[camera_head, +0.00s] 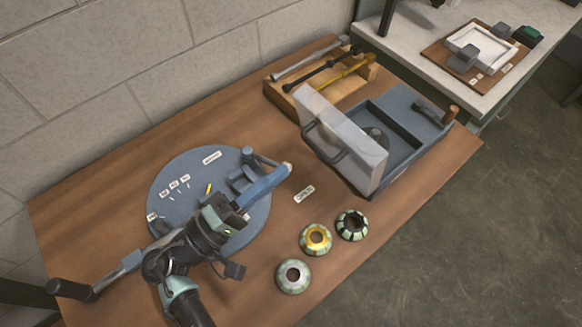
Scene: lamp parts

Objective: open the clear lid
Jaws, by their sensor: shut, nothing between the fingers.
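The clear lid (345,140) is a frosted, see-through panel standing roughly upright along the left side of the blue-grey tray (418,128). A dark loop handle (323,150) is on its left face. The tray's compartments are uncovered to the right of the lid, and a round dark part shows partly behind it. My gripper (240,213) is over the round blue-grey plate, left of and below the lid, well apart from it. It looks shut and empty; its fingertips are small and partly hidden.
A wooden rack (320,82) with several rods stands behind the tray. The round plate (175,180) carries a fixture and labels. Three ring-shaped parts lie at the front: green-white (293,276), yellow (315,238), dark (352,224). A label (304,194) lies on clear table before the lid.

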